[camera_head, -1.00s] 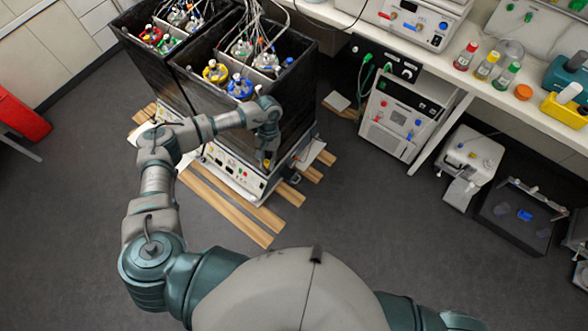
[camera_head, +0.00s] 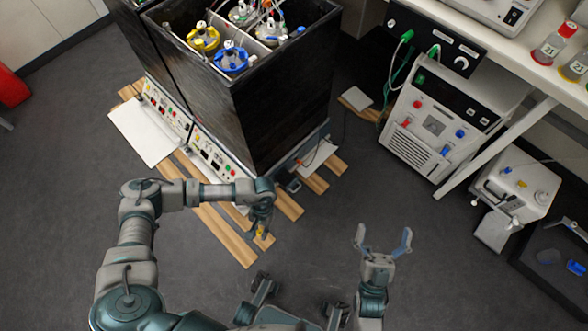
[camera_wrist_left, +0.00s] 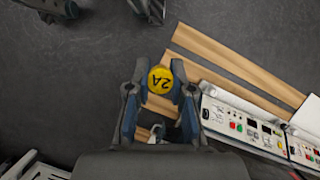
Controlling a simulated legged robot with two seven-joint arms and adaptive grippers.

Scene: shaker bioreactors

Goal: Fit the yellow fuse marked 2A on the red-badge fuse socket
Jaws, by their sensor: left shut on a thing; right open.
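My left gripper (camera_head: 262,229) is shut on the yellow fuse (camera_head: 261,232), above the floor and wooden slats in front of the black shaker housing. In the left wrist view the fuse (camera_wrist_left: 160,79) shows its round yellow face marked 2A, between the two fingertips (camera_wrist_left: 160,88). My right gripper (camera_head: 382,238) is open and empty, over bare floor to the right. The shaker's white control panels (camera_head: 214,157) carry small coloured buttons; a panel (camera_wrist_left: 262,133) is also right of the gripper in the wrist view. I cannot make out a red-badge fuse socket.
The black housing (camera_head: 280,105) holds bottles with yellow and blue caps. Wooden slats (camera_head: 225,232) and a white sheet (camera_head: 143,132) lie on the floor around it. A white instrument (camera_head: 440,120) stands under the bench at right. The floor between is clear.

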